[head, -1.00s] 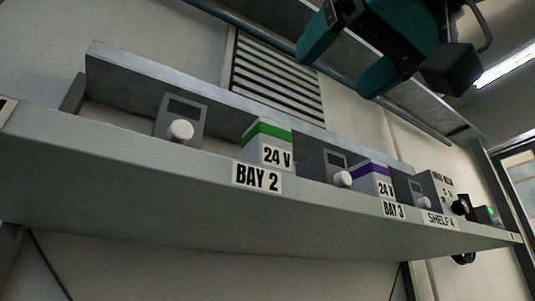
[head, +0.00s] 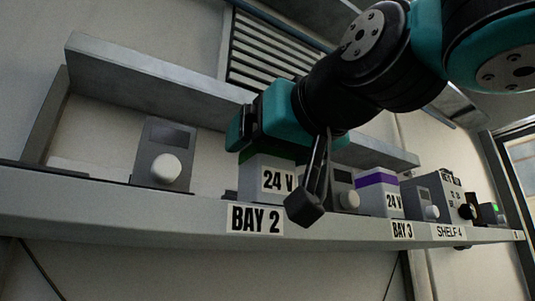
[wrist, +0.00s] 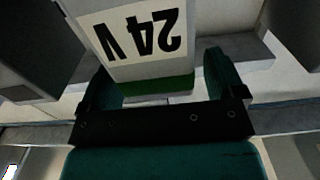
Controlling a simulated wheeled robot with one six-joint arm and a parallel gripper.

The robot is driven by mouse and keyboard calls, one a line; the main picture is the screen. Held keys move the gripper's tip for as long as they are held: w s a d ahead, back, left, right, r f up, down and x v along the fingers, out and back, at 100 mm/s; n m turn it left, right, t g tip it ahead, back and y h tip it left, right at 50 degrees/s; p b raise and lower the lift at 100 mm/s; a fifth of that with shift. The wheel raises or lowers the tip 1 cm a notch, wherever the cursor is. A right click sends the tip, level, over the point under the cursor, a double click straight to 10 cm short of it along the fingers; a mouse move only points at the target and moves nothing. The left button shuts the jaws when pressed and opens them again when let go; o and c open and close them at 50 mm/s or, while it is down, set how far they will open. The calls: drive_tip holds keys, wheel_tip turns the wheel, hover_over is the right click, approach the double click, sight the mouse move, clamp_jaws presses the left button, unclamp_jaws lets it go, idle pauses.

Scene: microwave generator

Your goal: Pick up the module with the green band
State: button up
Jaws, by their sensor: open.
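The module with the green band (head: 257,183) stands on the shelf above the BAY 2 label, with a 24 V label on its front. My gripper (head: 285,142) is at its upper part and covers most of the green band in the head view. In the wrist view the module (wrist: 135,60) appears upside down, its green band (wrist: 155,88) lying between the two teal fingers (wrist: 168,85). The fingers are open, one on each side of the module, with gaps visible. The finger contact is hidden in the head view.
A grey unit with a white knob (head: 164,155) stands left, and another (head: 344,187) stands close right of the module. A purple-banded 24 V module (head: 379,193) is above BAY 3. The shelf front edge (head: 120,212) runs below; a metal ledge (head: 150,75) runs behind.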

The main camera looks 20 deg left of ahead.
drive_tip(key=shift+w+a, duration=0.35)
drive_tip(key=shift+c, duration=0.2)
drive_tip(key=c, duration=1.1)
drive_tip(key=shift+s, duration=0.1)
drive_tip(key=shift+r, duration=0.15)
